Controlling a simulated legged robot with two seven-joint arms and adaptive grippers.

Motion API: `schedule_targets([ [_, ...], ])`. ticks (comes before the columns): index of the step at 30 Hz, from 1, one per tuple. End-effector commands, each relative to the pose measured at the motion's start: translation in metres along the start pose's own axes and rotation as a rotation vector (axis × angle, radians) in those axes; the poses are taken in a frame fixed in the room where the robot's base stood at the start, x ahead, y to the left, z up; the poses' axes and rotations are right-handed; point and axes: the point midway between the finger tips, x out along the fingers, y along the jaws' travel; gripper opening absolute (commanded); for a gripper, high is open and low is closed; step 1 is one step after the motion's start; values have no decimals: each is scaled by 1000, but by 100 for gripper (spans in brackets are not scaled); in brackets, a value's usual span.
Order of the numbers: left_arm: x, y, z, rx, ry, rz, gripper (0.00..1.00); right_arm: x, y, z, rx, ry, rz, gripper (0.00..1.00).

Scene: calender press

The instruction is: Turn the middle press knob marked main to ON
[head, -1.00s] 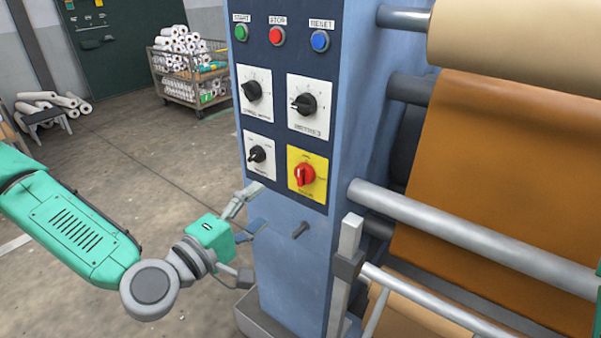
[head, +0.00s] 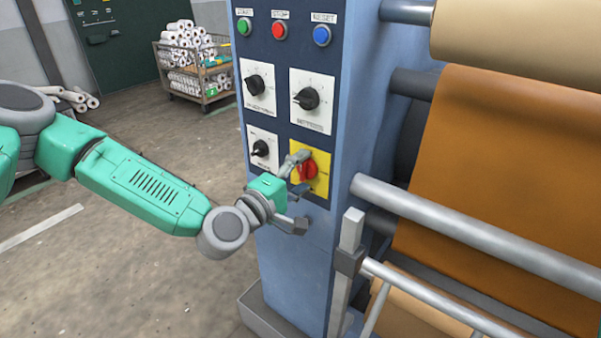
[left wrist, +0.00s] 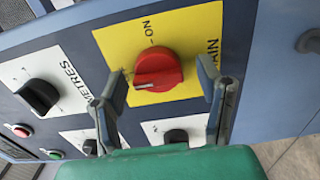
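The main knob (head: 309,171) is a red rotary knob on a yellow plate (head: 321,160), at the lower right of the press's control panel. In the left wrist view the red knob (left wrist: 157,70) faces me, its grip ridge lying roughly across the picture, with the ON mark above it. The plate's other lettering is partly hidden by a finger. My left gripper (head: 302,185) is open at the plate, fingers (left wrist: 163,90) spread to either side of the knob. My right gripper is not in view.
Black knobs on white plates (head: 308,98) sit above and left of the yellow plate. Start, stop and reset buttons (head: 279,30) are at the top. Metal bars (head: 470,235) and an orange web (head: 500,160) stand at the right.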

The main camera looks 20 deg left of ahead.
Motion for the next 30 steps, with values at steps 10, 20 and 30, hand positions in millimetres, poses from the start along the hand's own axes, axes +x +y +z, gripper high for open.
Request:
schedule_targets([
  [10, -1, -1, -2, 1, -1, -1, 10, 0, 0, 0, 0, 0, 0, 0],
  [20, -1, -1, -3, 106, 2, -3, 10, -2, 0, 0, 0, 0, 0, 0],
  [30, -1, -1, -3, 396, 1, -4, 10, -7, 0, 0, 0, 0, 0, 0],
])
